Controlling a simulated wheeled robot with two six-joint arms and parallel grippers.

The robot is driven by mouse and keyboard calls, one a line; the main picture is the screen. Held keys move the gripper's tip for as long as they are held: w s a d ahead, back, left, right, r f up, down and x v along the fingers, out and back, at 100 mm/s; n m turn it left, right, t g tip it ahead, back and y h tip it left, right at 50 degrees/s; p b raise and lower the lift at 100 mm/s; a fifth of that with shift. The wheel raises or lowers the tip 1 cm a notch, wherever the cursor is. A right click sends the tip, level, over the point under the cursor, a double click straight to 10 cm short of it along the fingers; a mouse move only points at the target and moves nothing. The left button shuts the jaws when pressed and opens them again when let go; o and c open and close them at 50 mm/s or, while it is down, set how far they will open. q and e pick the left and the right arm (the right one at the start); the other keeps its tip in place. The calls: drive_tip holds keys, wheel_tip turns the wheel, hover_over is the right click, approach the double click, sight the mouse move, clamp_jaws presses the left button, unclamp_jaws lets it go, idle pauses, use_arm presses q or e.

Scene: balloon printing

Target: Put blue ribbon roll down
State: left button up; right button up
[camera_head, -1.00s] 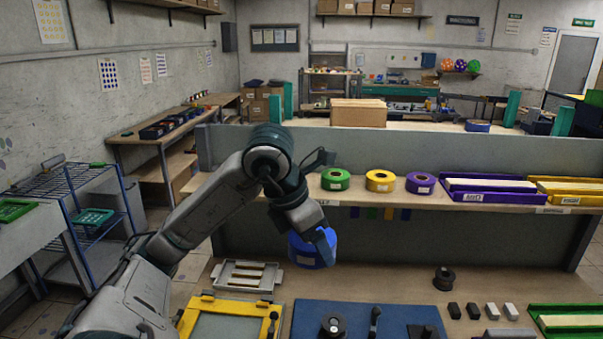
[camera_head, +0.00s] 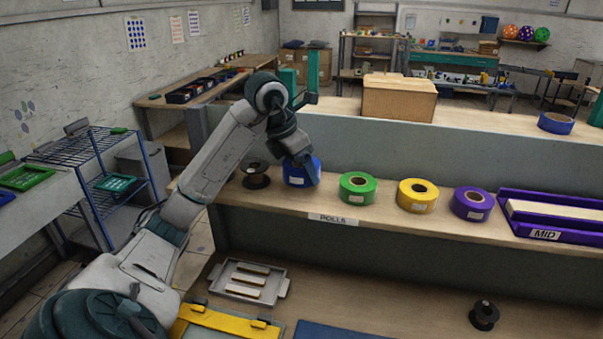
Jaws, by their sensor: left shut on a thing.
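The blue ribbon roll (camera_head: 301,174) is at the left part of the raised shelf (camera_head: 262,204), between a black spool and a green roll. My left gripper (camera_head: 304,163) is shut on the roll from above and hides part of its top. The roll's underside appears at shelf height; I cannot tell whether it bears on the board. My right gripper is not in view.
On the shelf are the black spool (camera_head: 256,175), green roll (camera_head: 357,188), yellow roll (camera_head: 417,195), purple roll (camera_head: 471,203) and a purple tray (camera_head: 541,231). A cardboard box (camera_head: 399,98) stands behind the divider. A grey tray (camera_head: 246,283) lies on the lower bench.

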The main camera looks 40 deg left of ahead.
use_arm(q)
drive_tip(key=shift+w+a, duration=0.2)
drive_tip(key=shift+w, duration=0.1)
drive_tip(key=f, duration=0.1)
drive_tip(key=w+f+p, duration=0.1)
drive_tip(key=f, duration=0.1)
drive_tip(key=shift+w+a+f, duration=0.1)
drive_tip(key=shift+w+a, duration=0.1)
drive_tip(key=shift+a, duration=0.2)
drive_tip(key=shift+s+f+p, duration=0.1)
drive_tip(key=shift+f+p, duration=0.15)
drive_tip(key=shift+p, duration=0.05)
drive_tip(key=shift+s+f, duration=0.1)
drive_tip(key=shift+f, duration=0.25)
drive_tip(key=o, duration=1)
drive_tip(key=shift+o, duration=0.2)
drive_tip(key=shift+r, duration=0.1)
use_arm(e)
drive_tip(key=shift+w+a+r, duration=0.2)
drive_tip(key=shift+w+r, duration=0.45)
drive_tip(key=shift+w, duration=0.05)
